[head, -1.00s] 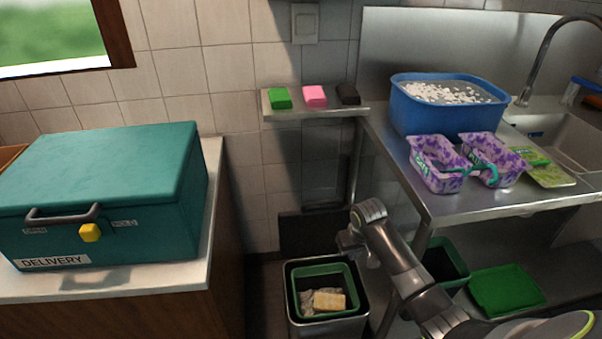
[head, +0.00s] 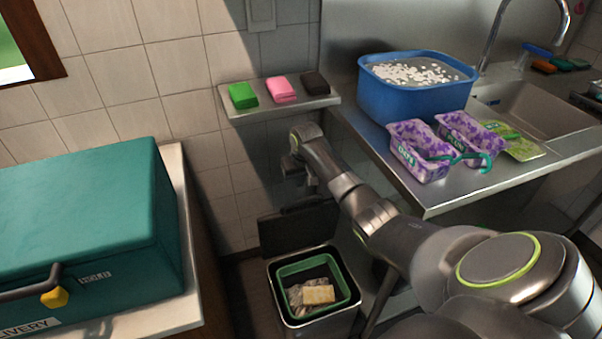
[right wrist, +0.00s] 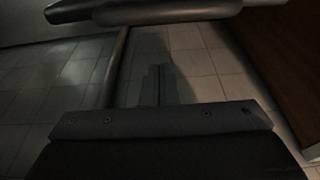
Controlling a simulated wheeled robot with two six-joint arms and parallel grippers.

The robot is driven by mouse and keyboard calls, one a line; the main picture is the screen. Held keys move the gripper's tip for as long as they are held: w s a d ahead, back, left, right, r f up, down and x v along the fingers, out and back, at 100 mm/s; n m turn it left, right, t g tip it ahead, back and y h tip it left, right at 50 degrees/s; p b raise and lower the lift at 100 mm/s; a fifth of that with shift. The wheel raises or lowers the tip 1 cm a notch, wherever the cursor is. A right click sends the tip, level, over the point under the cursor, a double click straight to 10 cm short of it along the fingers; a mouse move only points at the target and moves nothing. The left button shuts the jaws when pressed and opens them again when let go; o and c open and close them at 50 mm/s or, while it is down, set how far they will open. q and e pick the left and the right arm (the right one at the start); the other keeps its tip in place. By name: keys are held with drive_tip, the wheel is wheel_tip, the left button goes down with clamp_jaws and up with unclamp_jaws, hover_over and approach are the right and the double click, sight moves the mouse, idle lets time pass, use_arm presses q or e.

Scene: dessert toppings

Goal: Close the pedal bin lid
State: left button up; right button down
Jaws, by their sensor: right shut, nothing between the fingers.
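The pedal bin (head: 314,316) stands on the floor between the counter and the steel table. Its dark lid (head: 290,231) is open, standing up behind the bin against the wall side. Inside are a green inner bucket (head: 285,271), a yellowish block and crumpled waste. My right gripper (head: 291,172) is shut and empty. In the head view it appears above the raised lid, below the wall shelf; I cannot tell whether it touches the lid. The right wrist view is dark, showing tiles and dark parts I cannot identify surely. My left gripper is out of view.
A teal delivery box (head: 85,220) sits on the left counter. A small shelf (head: 240,113) with three coloured blocks is on the wall above. On the steel table (head: 440,200) are a blue tub (head: 405,100) and purple-patterned containers (head: 418,168).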

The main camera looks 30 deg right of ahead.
sight(304, 205)
drive_tip(key=s, duration=0.1)
drive_tip(key=s+p, duration=0.1)
drive_tip(key=s+f, duration=0.1)
drive_tip(key=shift+s+a+p, duration=0.25)
drive_tip(key=shift+a+p, duration=0.05)
drive_tip(key=shift+a, duration=0.1)
drive_tip(key=shift+s, duration=0.1)
